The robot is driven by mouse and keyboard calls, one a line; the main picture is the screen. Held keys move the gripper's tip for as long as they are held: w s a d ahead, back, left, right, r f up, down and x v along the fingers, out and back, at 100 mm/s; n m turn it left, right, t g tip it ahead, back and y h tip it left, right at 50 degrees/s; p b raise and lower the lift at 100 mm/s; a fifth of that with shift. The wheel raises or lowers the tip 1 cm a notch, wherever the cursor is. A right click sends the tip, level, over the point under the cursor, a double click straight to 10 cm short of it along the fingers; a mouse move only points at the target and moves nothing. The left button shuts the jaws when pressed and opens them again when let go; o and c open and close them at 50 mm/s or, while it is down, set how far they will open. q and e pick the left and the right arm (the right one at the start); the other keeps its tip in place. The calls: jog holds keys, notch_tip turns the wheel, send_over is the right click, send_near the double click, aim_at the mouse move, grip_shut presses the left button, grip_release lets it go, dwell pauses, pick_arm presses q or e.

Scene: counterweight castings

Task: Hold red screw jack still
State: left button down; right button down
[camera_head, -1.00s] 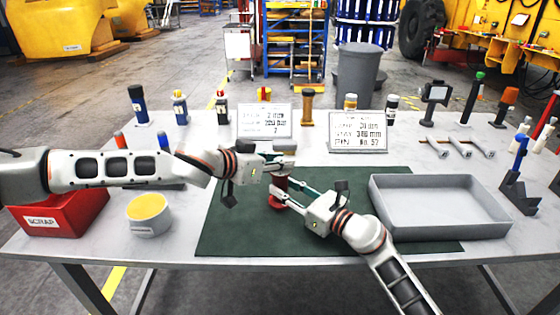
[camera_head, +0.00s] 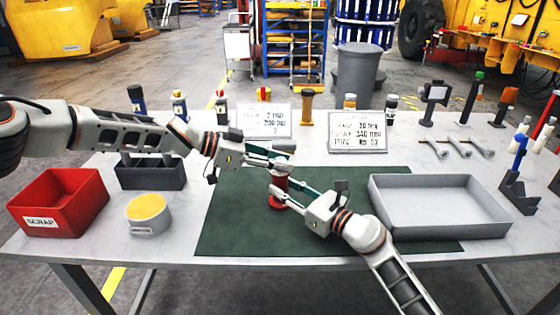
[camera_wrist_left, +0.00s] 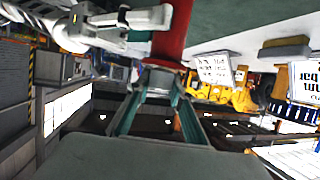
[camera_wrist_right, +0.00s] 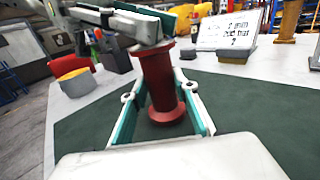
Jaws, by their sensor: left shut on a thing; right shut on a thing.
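The red screw jack (camera_head: 280,184) stands upright on the dark green mat (camera_head: 238,232) in the head view. My right gripper (camera_head: 278,190) is shut on its red body from the front right. The right wrist view shows the jack's body (camera_wrist_right: 158,85) and round foot between the fingers. My left gripper (camera_head: 284,162) is shut at the jack's top, reaching in from the left above my right gripper. In the left wrist view, a small grey part (camera_wrist_left: 158,78) sits between its fingertips, beside the red body (camera_wrist_left: 176,30). The jack's top is mostly hidden by the fingers.
A grey tray (camera_head: 440,225) lies right of the jack. A red scrap bin (camera_head: 80,218), a yellow-topped tub (camera_head: 148,228) and a dark holder (camera_head: 150,178) stand left. Two printed signs (camera_head: 265,120) (camera_head: 357,131) and several upright tools line the back. The mat's front is clear.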

pick_arm(q)
jog(key=shift+w+d+r+m+g, duration=0.1)
jog(key=shift+m+g, duration=0.7)
jog(key=shift+g, duration=0.1)
jog(key=shift+w+r+m+g, duration=0.1)
jog(key=shift+m+g, duration=0.7)
jog(key=shift+g, duration=0.1)
jog(key=shift+s+m+g, duration=0.2)
jog(key=shift+m+g, duration=0.1)
jog(key=shift+g, duration=0.1)
jog(key=c, duration=1.8)
grip_release()
jog(key=shift+f, duration=0.15)
jog(key=shift+o, duration=0.2)
jog(key=shift+a, duration=0.25)
jog(key=v, duration=1.2)
jog(key=shift+d, duration=0.1)
